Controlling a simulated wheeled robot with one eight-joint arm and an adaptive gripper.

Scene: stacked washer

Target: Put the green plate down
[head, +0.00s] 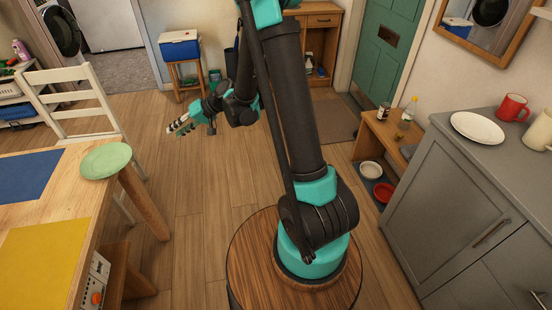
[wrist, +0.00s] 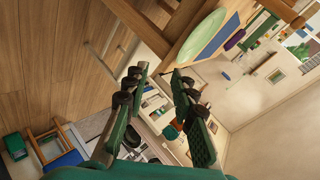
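The green plate (head: 106,160) lies at the right far corner of the wooden table (head: 75,205), seeming to reach over the edge. It shows pale green near the top of the wrist view (wrist: 201,38). My gripper (head: 179,126) is in the air beyond and to the right of the plate, apart from it. In the wrist view my gripper (wrist: 160,74) has its two fingers spread, with nothing held between them.
A blue mat (head: 25,175) and a yellow mat (head: 45,258) lie on the table. A white chair (head: 75,105) stands behind it. A grey counter (head: 455,150) with a white plate (head: 478,127) and red mug (head: 512,107) is at right.

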